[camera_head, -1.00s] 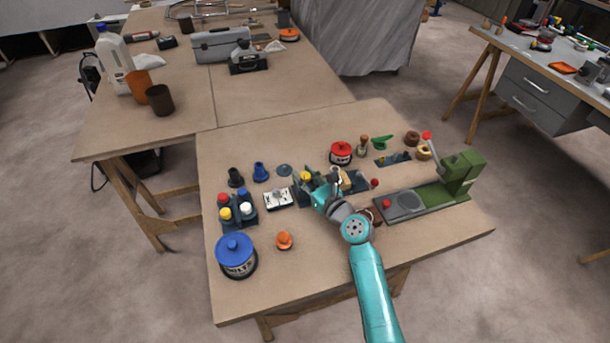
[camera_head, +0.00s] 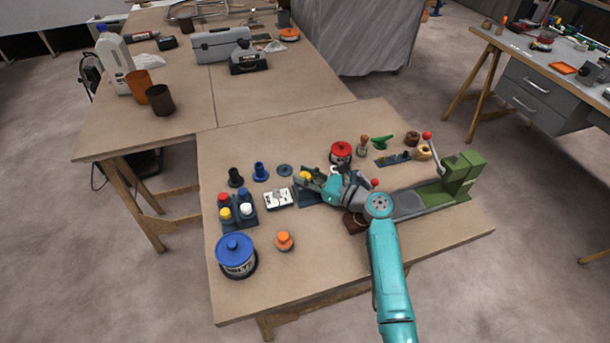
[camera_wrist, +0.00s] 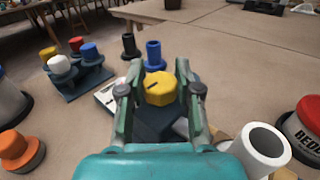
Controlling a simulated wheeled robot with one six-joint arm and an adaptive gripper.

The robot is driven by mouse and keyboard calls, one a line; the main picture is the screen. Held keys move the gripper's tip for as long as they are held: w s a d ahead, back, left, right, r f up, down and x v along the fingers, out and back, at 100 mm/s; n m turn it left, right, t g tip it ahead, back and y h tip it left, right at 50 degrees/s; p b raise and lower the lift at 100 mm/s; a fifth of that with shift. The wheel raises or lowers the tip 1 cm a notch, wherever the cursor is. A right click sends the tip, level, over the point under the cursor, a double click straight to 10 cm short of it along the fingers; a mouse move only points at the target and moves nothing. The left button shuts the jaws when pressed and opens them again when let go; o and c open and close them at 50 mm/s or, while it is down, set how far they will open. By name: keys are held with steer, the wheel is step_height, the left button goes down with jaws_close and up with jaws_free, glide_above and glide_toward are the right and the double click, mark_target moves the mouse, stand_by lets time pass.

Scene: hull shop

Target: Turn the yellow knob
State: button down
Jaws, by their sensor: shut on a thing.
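The yellow knob (camera_wrist: 160,88) is a faceted cap with a dark mark on its top, set on a dark base (camera_wrist: 152,122). In the wrist view it sits between the two fingers of my gripper (camera_wrist: 155,84), one on each side. My gripper is shut on it. In the head view my gripper (camera_head: 308,177) reaches in from the right over the knob (camera_head: 304,175), which is partly hidden by the fingers.
A white switch box (camera_head: 279,198) and a rack of coloured caps (camera_head: 238,211) stand to the left. A red-lidded tin (camera_head: 341,151) is close behind my wrist. A green lever press (camera_head: 462,175) stands right. The front of the table is mostly clear.

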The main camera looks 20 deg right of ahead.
steer(key=c, duration=0.8)
jaws_free()
steer(key=shift+o, duration=0.2)
steer(key=shift+s+d, duration=0.1)
steer(key=v, duration=1.1)
steer(key=shift+s+d, duration=0.25)
steer(key=shift+s, duration=0.05)
